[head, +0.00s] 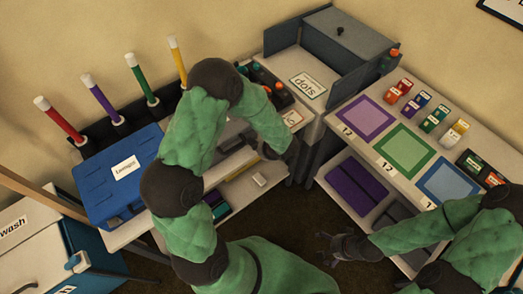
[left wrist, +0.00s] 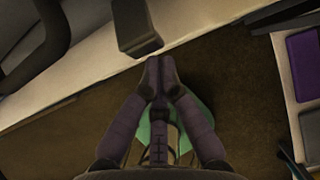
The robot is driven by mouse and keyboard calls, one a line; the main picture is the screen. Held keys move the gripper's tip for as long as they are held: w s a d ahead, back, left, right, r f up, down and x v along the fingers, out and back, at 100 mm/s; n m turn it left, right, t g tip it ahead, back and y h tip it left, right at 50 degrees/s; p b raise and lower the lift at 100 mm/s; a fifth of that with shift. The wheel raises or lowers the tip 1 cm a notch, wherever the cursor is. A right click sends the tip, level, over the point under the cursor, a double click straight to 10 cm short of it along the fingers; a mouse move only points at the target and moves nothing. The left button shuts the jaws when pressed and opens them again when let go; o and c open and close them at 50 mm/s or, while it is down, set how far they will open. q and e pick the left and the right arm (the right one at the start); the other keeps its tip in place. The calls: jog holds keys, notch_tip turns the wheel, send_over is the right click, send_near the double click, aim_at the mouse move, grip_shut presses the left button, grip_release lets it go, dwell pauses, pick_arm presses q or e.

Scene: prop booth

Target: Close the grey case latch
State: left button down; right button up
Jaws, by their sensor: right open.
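My left gripper (left wrist: 156,62) has its fingertips together, with nothing seen between them, just below a dark grey block-like piece (left wrist: 137,28) that juts over a pale shelf edge. I cannot tell for sure whether this piece is the case latch, or whether the fingertips touch it. In the head view my left arm reaches across the left bench, and its hand is by the bench's right end. Dark grey parts (head: 268,152) show beside it; the arm hides most of what lies behind. My right gripper (head: 335,247) is open and empty over the dark floor.
A blue case (head: 105,195) with a white label sits on the left bench, several coloured tubes behind it. A grey box (head: 348,38) with a black knob stands at the back. Coloured mats (head: 402,151) and small boxes cover the right table.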

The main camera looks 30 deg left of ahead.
aim_at(256, 146)
pick_arm(q)
jog(key=shift+w+a+r+g+h+p, duration=0.2)
jog(key=shift+a+r+g+h+p, duration=0.5)
jog(key=shift+p, duration=2.25)
jog(key=shift+w+a+r+g+h+p, duration=0.2)
jog(key=shift+r+h+p, duration=0.85)
jog(key=shift+p, duration=1.9)
jog(key=shift+w+a+r+g+h+p, duration=0.15)
jog(key=shift+a+r+g+h+p, duration=0.55)
jog(key=shift+p, duration=2.25)
jog(key=shift+d+t+h, duration=0.2)
jog(key=shift+t+h, duration=0.1)
jog(key=shift+h, duration=0.05)
jog(key=shift+r+p, duration=0.5)
jog(key=shift+r, duration=0.3)
